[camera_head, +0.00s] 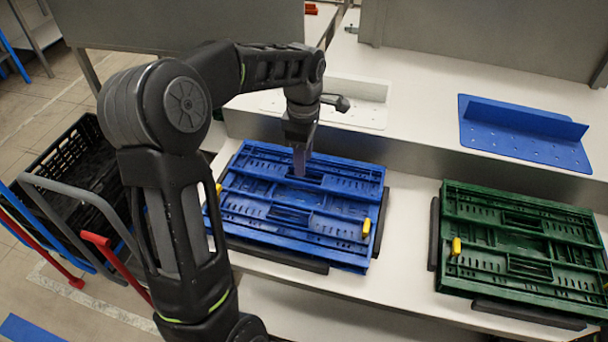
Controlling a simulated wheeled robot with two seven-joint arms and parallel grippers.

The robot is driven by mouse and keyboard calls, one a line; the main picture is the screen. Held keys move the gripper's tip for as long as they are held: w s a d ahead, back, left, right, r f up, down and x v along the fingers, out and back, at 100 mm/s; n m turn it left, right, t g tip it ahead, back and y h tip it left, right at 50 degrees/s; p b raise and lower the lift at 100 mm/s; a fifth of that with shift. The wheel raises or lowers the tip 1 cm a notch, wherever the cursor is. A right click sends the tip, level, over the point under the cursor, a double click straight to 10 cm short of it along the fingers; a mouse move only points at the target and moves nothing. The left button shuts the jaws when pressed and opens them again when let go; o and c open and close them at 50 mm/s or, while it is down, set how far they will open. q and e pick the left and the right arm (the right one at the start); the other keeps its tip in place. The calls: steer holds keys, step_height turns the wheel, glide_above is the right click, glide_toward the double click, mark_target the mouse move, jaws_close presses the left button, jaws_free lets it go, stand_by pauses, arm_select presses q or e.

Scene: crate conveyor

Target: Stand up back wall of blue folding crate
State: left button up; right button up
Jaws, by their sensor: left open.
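The blue folding crate (336,215) lies folded flat on the white bench in the middle of the camera_head view. Its walls lie down inside its rim, and yellow latches (366,227) show at its left and right sides. My left arm comes in from the left and reaches over the crate. My left gripper (299,172) points down at the slot near the crate's back edge and is open. Its fingers overlap the back wall panel in the picture; I cannot tell whether they touch it. My right gripper is not in view.
A green folded crate (520,212) lies on the bench to the right. Dark locating strips (280,256) border both crates. A blue bracket (520,135) and a white bracket (355,92) stand on the raised shelf behind. A black crate on a cart (75,160) is at left.

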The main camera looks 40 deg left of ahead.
mark_target(303, 181)
arm_select(q)
step_height(303, 181, down, 6)
steer(key=shift+f+p, duration=0.25)
steer(key=shift+p, duration=0.05)
jaws_close()
stand_by(0.4)
stand_by(1.0)
